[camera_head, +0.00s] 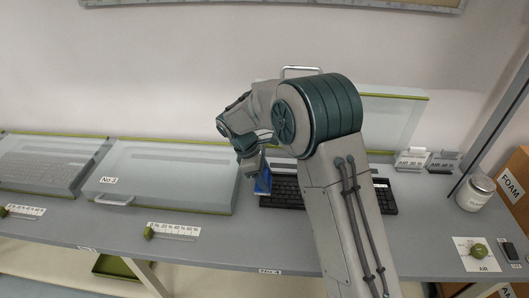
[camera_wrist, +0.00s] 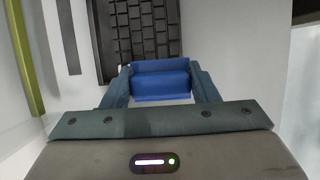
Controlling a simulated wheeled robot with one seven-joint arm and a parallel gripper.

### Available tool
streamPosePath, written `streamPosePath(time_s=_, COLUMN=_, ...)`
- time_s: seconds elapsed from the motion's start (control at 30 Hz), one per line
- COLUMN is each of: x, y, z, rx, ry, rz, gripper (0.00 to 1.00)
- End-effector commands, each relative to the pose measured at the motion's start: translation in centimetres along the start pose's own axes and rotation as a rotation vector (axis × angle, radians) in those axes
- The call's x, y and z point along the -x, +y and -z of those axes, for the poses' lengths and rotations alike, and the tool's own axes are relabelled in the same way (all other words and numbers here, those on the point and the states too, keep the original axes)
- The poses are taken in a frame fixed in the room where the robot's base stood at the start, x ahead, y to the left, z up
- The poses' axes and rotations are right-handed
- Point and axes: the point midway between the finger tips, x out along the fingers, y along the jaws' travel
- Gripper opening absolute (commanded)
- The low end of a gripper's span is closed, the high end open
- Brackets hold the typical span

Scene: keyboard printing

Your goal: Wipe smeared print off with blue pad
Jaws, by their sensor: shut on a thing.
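My gripper (camera_head: 258,176) is shut on the blue pad (camera_head: 263,183). In the wrist view the pad (camera_wrist: 160,80) sits between the two fingers of my gripper (camera_wrist: 162,92). In the head view the pad is at the left end of a black keyboard (camera_head: 283,191) on the grey bench. The keyboard also shows in the wrist view (camera_wrist: 138,32), just beyond the pad. I cannot tell whether the pad touches the keys. My arm hides the middle of the keyboard. No smeared print can be made out.
An open lid (camera_head: 392,118) rises behind the keyboard. A white jar (camera_head: 475,192) and two small label stands (camera_head: 411,158) are on the right. Green sliders line the bench's front edge.

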Motion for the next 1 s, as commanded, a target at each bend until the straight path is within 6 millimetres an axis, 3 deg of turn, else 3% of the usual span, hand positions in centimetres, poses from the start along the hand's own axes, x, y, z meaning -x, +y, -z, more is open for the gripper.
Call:
streamPosePath(time_s=0.43, x=3.8, y=0.1, z=-1.9, rx=-0.006, ry=0.001, rz=0.001, gripper=0.23)
streamPosePath(time_s=1.0, x=4.0, y=0.1, z=-2.0, rx=-0.006, ry=0.000, rz=0.002, gripper=0.23)
